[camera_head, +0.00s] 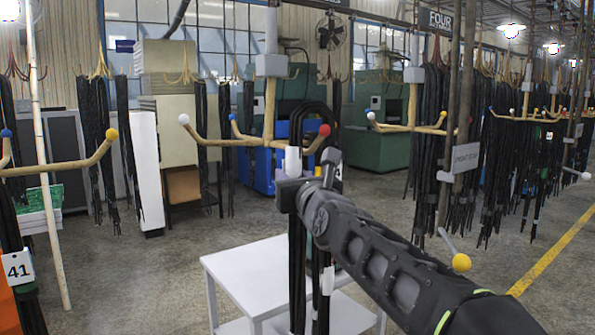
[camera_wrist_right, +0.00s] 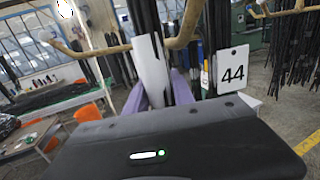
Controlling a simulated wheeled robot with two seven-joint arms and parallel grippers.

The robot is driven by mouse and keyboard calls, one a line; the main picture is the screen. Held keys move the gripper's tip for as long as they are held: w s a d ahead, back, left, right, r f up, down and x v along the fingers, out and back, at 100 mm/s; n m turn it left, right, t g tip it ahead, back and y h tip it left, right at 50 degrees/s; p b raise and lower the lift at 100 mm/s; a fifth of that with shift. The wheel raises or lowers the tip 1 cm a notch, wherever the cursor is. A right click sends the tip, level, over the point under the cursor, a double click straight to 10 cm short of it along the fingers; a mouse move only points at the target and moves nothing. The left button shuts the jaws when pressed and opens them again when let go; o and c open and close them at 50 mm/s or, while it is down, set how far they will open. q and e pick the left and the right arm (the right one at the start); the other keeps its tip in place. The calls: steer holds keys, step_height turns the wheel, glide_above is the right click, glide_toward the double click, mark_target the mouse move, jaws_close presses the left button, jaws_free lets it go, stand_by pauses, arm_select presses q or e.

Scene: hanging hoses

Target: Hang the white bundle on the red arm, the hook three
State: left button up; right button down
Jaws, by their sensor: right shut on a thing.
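A black hose bundle with white bands, the white bundle (camera_head: 297,240), hangs from my right gripper (camera_head: 308,182), which is shut on it. Its looped top rises above the gripper, level with the red-tipped arm (camera_head: 325,130) of the middle hook stand. Whether the loop lies over that arm or just in front of it, I cannot tell. In the right wrist view a white band (camera_wrist_right: 152,70) shows close up between purple parts, beside a wooden hook arm (camera_wrist_right: 95,50). The gripper's fingertips are largely hidden. My left gripper is not in view.
The same stand has white-tipped (camera_head: 184,119) and blue-tipped arms. A white table (camera_head: 245,270) stands below the bundle. Other hook stands with black hoses (camera_head: 430,120) are at right. A number 44 plate (camera_wrist_right: 233,70) hangs close in the wrist view. Open floor lies at left.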

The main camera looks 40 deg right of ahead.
steer(key=shift+w+r, duration=0.3)
steer(key=shift+r, duration=0.05)
steer(key=shift+w+f+p, duration=0.2)
steer(key=shift+p, duration=0.1)
step_height(320, 180, down, 7)
steer(key=w+b, duration=0.2)
steer(key=b, duration=0.2)
steer(key=shift+w, duration=0.4)
steer(key=shift+r, duration=0.1)
